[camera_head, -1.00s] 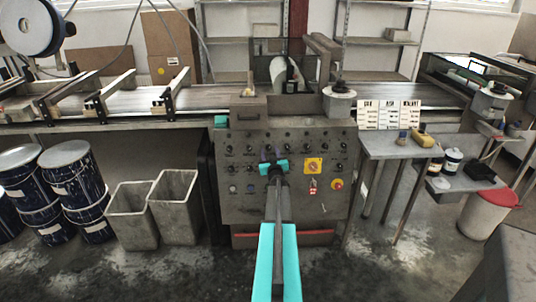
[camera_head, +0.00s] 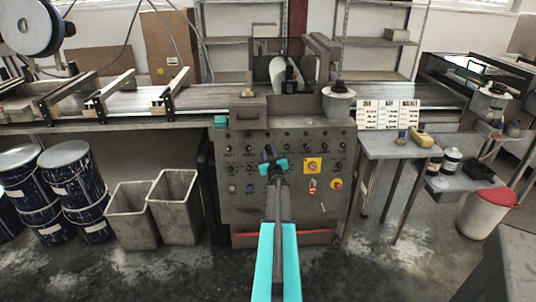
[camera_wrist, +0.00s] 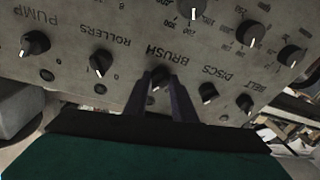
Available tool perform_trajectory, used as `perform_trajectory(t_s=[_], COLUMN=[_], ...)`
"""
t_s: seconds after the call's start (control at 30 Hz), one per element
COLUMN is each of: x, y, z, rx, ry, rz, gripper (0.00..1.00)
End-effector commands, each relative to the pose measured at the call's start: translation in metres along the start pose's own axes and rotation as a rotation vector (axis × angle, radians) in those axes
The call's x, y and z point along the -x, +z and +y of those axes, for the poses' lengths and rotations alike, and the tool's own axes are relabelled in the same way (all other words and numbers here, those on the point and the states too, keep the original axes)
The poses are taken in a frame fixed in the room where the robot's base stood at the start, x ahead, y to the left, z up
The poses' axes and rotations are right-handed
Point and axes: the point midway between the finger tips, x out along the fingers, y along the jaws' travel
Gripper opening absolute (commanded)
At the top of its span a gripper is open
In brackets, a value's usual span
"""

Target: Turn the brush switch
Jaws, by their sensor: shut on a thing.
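The brush switch (camera_wrist: 159,79) is a dark rotary knob under the upside-down label BRUSH in the wrist view. It is on the grey control panel (camera_head: 232,207) of the machine, in a row with other knobs. My gripper (camera_head: 272,160) is at the panel's middle row in the head view. In the wrist view my gripper (camera_wrist: 162,80) has its two dark fingers on either side of the brush switch, shut on it. The fingers partly cover the knob, so its pointer direction cannot be told. In the head view my gripper hides the switch.
Beside it are the rollers knob (camera_wrist: 99,63) and the discs knob (camera_wrist: 208,93), both close to my fingers. A yellow switch plate (camera_head: 313,165) and a red-and-yellow button (camera_head: 336,184) are to the right. Grey bins (camera_head: 176,208) and a side table (camera_head: 385,147) flank the panel.

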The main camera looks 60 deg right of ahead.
Motion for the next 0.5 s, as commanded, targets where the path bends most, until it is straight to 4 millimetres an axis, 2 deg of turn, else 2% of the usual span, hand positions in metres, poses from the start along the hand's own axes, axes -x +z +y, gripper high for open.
perform_trajectory(t_s=[0.27, 0.5], x=[-0.0020, -0.0018], y=[-0.0031, -0.0046], z=[0.0041, 0.0073], rx=[0.098, 0.284], ry=[-0.016, -0.050], rz=[-0.005, -0.019], gripper=[0.01, 0.01])
